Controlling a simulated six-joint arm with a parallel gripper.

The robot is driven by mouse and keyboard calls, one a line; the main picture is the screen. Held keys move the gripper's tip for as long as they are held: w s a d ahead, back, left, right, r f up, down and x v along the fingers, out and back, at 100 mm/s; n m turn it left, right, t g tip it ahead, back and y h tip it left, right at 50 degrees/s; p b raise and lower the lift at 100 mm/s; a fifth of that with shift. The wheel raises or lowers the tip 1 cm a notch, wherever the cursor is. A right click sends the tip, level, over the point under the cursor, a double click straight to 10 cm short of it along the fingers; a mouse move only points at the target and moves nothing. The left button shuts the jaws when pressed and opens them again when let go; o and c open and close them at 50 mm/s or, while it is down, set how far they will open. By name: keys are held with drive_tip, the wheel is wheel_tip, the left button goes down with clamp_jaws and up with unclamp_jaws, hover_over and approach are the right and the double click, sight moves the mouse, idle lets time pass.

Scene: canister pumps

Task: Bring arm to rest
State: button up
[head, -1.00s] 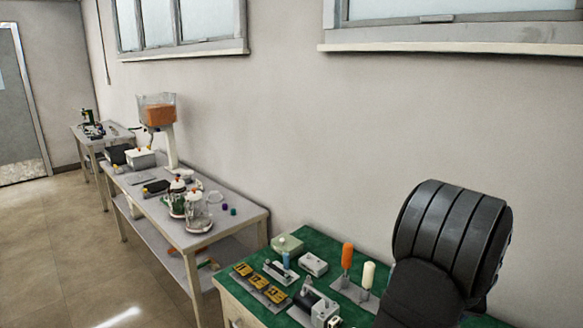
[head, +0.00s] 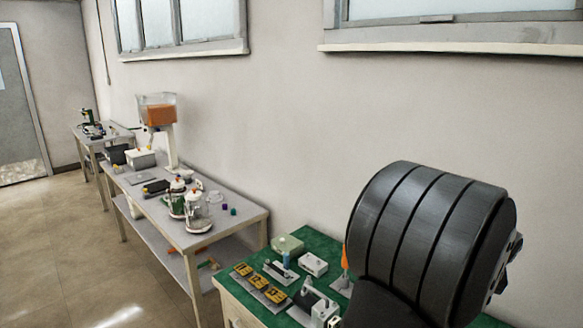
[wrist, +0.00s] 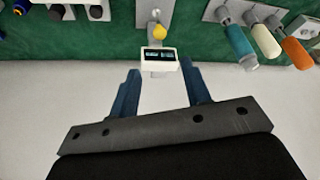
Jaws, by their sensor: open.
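My gripper (wrist: 162,92) shows in the wrist view with its two blue fingers spread apart and nothing between them. Beyond the fingertips is a small white device (wrist: 159,68) with a dark display and a yellow knob, at the edge of the green bench top. I cannot tell its distance from the fingers. In the head view my arm's large black ribbed part stands over the right end of the green bench (head: 318,240), and my gripper is not visible there.
Yellow-topped units (head: 262,283), a white box (head: 312,263) and a pale green box (head: 287,244) sit on the green bench. Handles (wrist: 267,40) line the wrist view's upper right. A grey table (head: 245,217) with glass canisters stands farther left.

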drive_tip(key=d+v, duration=0.1)
drive_tip(key=v, duration=0.3)
drive_tip(key=x, duration=0.6)
drive_tip(key=a+x, duration=0.1)
drive_tip(key=x, duration=0.5)
drive_tip(key=s+x, duration=0.1)
drive_tip(key=x, duration=0.6)
drive_tip(key=shift+a+f, duration=0.25)
drive_tip(key=shift+f, duration=0.25)
drive_tip(key=v, duration=1.8)
drive_tip(key=w+a+r+n+g+h, duration=0.2)
drive_tip(key=w+a+r+n+g, duration=0.1)
drive_tip(key=n, duration=1)
drive_tip(key=w+a+r, duration=0.1)
drive_tip(key=a+r, duration=0.1)
drive_tip(key=a, duration=0.1)
drive_tip(key=shift+w+a+r+h, duration=0.25)
drive_tip(key=shift+a+r+h, duration=0.05)
drive_tip(key=shift+r, duration=0.05)
